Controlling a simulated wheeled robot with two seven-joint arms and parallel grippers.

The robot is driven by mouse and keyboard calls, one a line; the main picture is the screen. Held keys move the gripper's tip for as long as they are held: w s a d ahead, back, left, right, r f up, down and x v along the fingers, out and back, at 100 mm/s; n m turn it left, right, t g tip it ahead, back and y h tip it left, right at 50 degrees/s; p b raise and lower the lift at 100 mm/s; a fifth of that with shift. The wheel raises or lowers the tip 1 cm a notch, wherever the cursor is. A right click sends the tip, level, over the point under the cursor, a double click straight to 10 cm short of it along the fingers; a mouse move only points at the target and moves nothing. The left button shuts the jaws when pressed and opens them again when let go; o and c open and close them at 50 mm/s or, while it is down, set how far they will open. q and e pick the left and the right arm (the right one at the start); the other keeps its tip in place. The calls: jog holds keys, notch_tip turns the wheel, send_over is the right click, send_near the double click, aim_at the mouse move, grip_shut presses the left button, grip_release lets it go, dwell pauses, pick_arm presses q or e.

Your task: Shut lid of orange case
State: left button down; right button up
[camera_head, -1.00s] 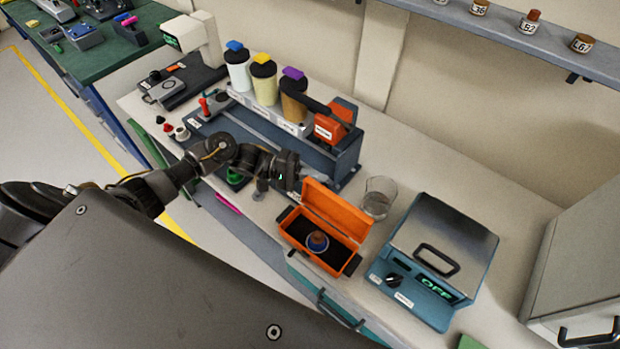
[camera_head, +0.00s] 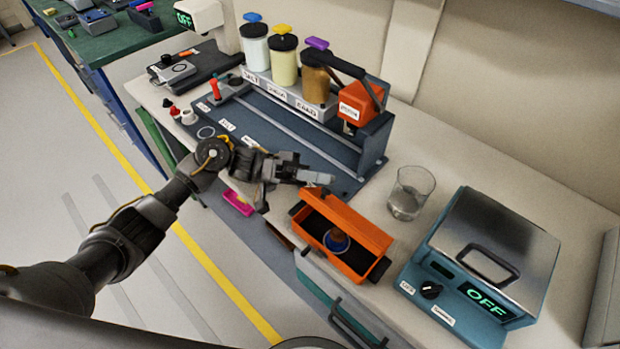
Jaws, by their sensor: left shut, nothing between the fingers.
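The orange case (camera_head: 350,262) stands near the front edge of the bench. Its lid (camera_head: 352,219) is raised along the back side, so the case is open. My left gripper (camera_head: 325,179) is shut and empty. Its fingertips are at the lid's upper left corner, at or just behind its top edge; I cannot tell if they touch. My right gripper is not in view.
A glass beaker (camera_head: 410,194) stands close behind the case. A teal device with a metal cover (camera_head: 495,245) is to its right. A dark rack with several capped jars (camera_head: 286,60) is behind my left gripper. A drawer handle (camera_head: 352,325) juts out below.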

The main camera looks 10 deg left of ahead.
aim_at(303, 189)
pick_arm(q)
jog(key=shift+s+a+f+m, duration=0.15)
jog(key=shift+s+a+m, duration=0.2)
jog(key=shift+s, duration=0.2)
jog(key=shift+s+a+f+p, duration=0.35)
jog(key=shift+s+a+p, duration=0.15)
jog(key=shift+s+a, duration=0.15)
jog(key=shift+s+a+f, duration=0.25)
jog(key=shift+s+f, duration=0.2)
jog(key=shift+f, duration=0.05)
jog(key=shift+s+a+f, duration=0.25)
jog(key=shift+s+f, duration=0.15)
jog(key=shift+f, duration=0.05)
jog(key=shift+s+a+f, duration=0.15)
jog(key=shift+s+f, duration=0.05)
jog(key=shift+f, duration=0.15)
jog(key=shift+f, duration=0.15)
